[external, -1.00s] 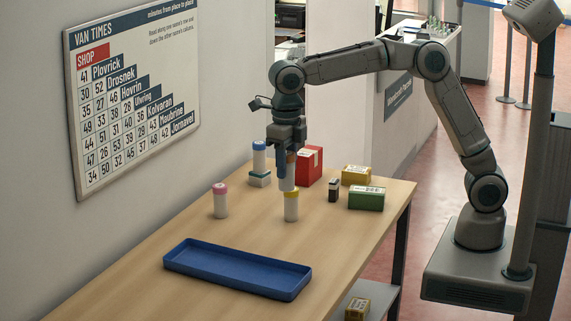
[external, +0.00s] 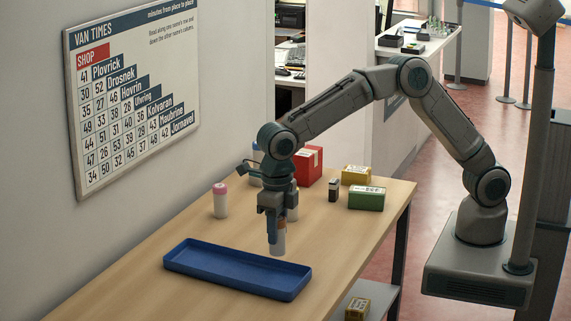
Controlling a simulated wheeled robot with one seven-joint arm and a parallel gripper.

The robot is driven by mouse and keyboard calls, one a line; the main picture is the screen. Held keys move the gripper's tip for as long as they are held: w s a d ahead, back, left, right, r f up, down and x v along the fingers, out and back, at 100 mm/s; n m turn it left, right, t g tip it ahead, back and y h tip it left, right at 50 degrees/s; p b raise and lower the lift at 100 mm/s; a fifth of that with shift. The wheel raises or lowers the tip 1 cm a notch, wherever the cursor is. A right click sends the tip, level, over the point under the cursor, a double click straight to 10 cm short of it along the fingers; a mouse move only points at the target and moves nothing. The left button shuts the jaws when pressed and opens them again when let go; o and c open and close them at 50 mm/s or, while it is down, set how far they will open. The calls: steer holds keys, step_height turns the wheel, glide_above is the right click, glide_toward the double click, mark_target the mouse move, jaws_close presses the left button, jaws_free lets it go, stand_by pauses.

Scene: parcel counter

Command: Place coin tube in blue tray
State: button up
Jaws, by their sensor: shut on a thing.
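My gripper (external: 275,232) is shut on a white coin tube (external: 278,245) with an orange band at its upper end. The tube hangs upright, and its lower end appears just at the back rim of the blue tray in the picture. I cannot tell its exact height. The blue tray (external: 185,264) lies on the table and its visible inside is empty. A pink-capped white tube (external: 220,203) stands behind the tray. A blue-capped tube (external: 257,152) and another white tube (external: 293,205) are partly hidden behind my gripper and wrist.
A red box (external: 310,165), a small dark box (external: 334,189), a yellow box (external: 356,174) and a green box (external: 366,199) stand at the back right of the table (external: 340,240). A wall with a sign (external: 130,95) borders the left. The table right of the tray is clear.

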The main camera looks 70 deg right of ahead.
mark_target(276, 256)
steer(key=shift+s+a+f, duration=0.1)
steer(key=shift+a+f, duration=0.35)
steer(key=shift+a, duration=0.3)
steer(key=shift+f+p, duration=0.4)
steer(key=shift+f, duration=1.6)
steer(key=shift+f, duration=0.15)
steer(key=o, duration=1.1)
step_height(276, 256, up, 12)
steer(key=shift+r+b, duration=0.15)
steer(key=shift+b, duration=0.2)
